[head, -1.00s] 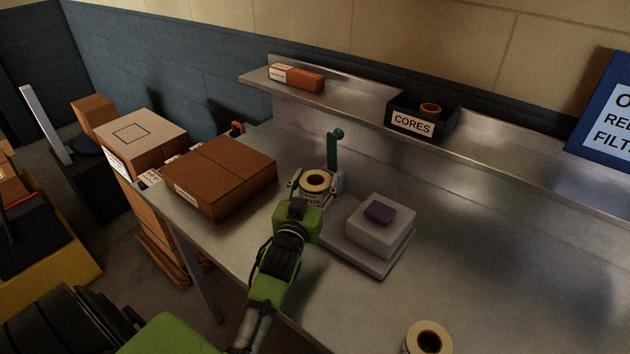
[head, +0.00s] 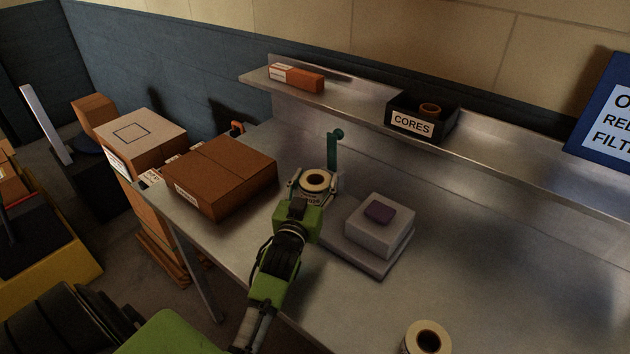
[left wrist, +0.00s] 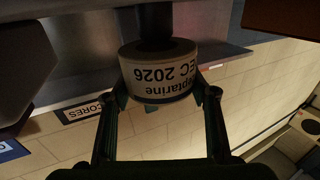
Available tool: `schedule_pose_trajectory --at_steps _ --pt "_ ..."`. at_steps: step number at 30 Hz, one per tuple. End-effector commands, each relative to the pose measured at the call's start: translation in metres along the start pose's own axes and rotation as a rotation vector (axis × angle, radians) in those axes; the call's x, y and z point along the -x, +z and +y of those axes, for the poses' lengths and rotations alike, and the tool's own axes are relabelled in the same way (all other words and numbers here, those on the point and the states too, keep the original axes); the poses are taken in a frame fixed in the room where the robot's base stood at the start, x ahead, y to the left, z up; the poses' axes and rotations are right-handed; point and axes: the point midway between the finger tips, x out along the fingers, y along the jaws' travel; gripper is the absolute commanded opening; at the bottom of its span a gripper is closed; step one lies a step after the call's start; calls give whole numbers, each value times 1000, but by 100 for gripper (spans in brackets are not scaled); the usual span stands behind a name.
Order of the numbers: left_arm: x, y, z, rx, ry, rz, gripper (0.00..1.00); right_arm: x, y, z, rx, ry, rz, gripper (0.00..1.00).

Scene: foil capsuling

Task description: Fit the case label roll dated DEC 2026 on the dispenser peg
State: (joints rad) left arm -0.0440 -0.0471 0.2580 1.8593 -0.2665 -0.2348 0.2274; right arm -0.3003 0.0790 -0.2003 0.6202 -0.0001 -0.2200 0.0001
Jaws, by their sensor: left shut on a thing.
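The DEC 2026 roll (left wrist: 158,72) is white with black print and shows upside down in the left wrist view. My left gripper (left wrist: 165,97) is shut on it, a finger at each side. In the head view the roll (head: 315,181) is held over the bench, core hole facing up, in my left gripper (head: 314,188). A dark green post with a round knob (head: 334,150), seemingly the dispenser peg, stands just behind the roll. A dark cylinder (left wrist: 155,20) adjoins the roll in the wrist view; I cannot tell whether they touch. My right gripper is not in view.
A second label roll (head: 428,338) sits at the bench's front. A grey stand (head: 378,235) with a purple block is right of my gripper; a brown carton (head: 218,175) is left. The shelf holds a black CORES bin (head: 412,122) and an orange box (head: 297,78).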

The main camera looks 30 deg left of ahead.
Motion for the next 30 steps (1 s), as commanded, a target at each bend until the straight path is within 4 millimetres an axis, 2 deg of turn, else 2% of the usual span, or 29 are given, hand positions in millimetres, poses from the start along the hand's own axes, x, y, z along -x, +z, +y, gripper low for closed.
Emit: schedule_pose_trajectory --at_steps 30 --pt "0 -2 0 0 0 1 28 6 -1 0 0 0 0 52"
